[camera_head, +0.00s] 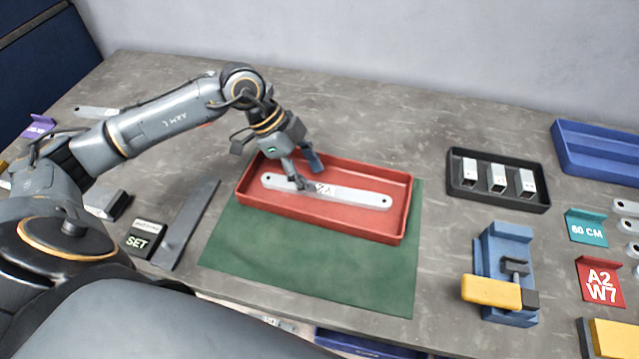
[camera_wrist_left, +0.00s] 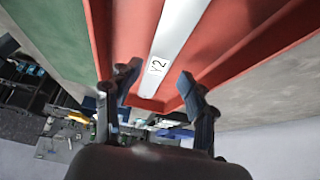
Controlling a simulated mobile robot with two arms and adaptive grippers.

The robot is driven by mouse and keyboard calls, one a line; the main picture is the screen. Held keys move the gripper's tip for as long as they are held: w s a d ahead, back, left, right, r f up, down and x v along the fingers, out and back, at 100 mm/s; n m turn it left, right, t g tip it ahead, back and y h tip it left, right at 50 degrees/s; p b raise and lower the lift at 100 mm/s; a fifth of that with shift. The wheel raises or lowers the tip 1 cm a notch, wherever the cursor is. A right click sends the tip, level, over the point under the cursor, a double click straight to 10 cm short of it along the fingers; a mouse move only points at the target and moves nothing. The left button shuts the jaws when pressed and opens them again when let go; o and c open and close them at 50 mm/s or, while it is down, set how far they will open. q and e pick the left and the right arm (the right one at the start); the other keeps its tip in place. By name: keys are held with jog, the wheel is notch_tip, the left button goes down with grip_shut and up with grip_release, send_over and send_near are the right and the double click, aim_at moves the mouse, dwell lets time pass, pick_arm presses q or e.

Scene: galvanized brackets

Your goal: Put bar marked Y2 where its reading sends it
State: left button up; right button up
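The pale metal bar marked Y2 (camera_head: 352,196) lies in the red tray (camera_head: 330,227), with a hole near each end. Its Y2 label shows in the wrist view, where the bar (camera_wrist_left: 180,28) runs up the picture. My left gripper (camera_head: 307,176) reaches down over the bar near its label and hides part of it. In the wrist view its fingers (camera_wrist_left: 158,80) are apart, one to each side of the bar's line, with gaps between them and the bar. My right gripper is not in view.
The tray stands on a green mat (camera_head: 300,275). To the right are a black tray with metal blocks (camera_head: 500,203), a blue clamp fixture (camera_head: 508,245), a teal 60 CM sign (camera_head: 587,227), a red A2 W7 sign (camera_head: 600,283) and a blue tray (camera_head: 600,165). A SET block (camera_head: 140,240) stands left.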

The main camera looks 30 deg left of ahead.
pick_arm(q)
jog(key=v, duration=0.8)
jog(key=shift+d+r, duration=0.2)
jog(key=shift+r, duration=0.1)
